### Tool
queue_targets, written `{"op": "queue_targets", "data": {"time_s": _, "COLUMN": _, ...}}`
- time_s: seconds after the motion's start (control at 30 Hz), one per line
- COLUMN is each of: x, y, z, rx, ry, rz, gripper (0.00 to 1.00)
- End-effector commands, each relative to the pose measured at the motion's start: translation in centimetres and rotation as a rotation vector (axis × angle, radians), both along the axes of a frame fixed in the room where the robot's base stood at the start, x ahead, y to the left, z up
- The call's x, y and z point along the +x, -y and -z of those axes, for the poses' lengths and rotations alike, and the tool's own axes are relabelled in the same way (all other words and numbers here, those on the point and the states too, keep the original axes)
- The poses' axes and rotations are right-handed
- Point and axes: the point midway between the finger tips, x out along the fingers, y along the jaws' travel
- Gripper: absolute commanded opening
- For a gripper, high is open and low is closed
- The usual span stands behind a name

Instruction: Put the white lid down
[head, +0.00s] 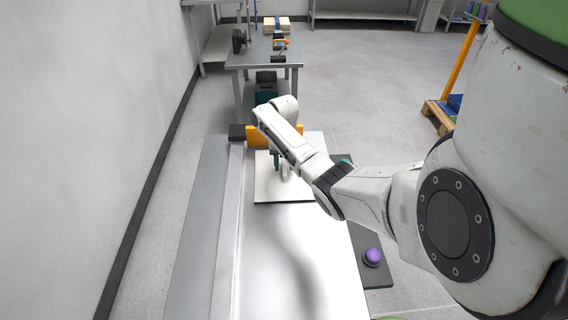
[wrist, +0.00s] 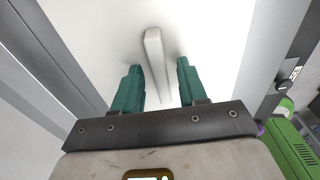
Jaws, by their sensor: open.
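The white lid (head: 265,190) is a flat square plate that appears to lie flat on the pale metal worktop (head: 270,260), near its far end. A white bar handle (wrist: 154,45) stands up from the lid (wrist: 100,40). My gripper (wrist: 159,64) is open, with one green finger on each side of the handle and a visible gap on both sides. In the head view my gripper (head: 279,162) is over the lid, and my wrist partly hides the handle and the lid's right part.
An orange panel (head: 261,136) stands at the worktop's far end. A purple knob (head: 372,257) sits on a dark plate at the right. A grey rail (head: 228,230) runs along the left. A tool bench (head: 264,58) stands beyond. The near worktop is clear.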

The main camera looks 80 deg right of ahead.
Motion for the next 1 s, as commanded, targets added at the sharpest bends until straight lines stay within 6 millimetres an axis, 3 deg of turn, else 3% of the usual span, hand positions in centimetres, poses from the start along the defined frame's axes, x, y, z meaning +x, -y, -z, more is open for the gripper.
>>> {"op": "queue_targets", "data": {"time_s": 0.17, "x": 0.1, "y": 0.2, "z": -1.8, "rx": -0.002, "ry": 0.003, "rz": -0.001, "gripper": 0.42}}
{"op": "queue_targets", "data": {"time_s": 0.6, "x": 0.2, "y": 0.7, "z": -10.1, "rx": -0.003, "ry": 0.002, "rz": 0.0, "gripper": 0.42}}
{"op": "queue_targets", "data": {"time_s": 0.8, "x": 0.2, "y": 0.8, "z": -11.9, "rx": -0.002, "ry": 0.001, "rz": 0.001, "gripper": 0.42}}
{"op": "queue_targets", "data": {"time_s": 1.0, "x": 0.2, "y": 0.8, "z": -12.2, "rx": 0.0, "ry": 0.0, "rz": 0.001, "gripper": 0.42}}
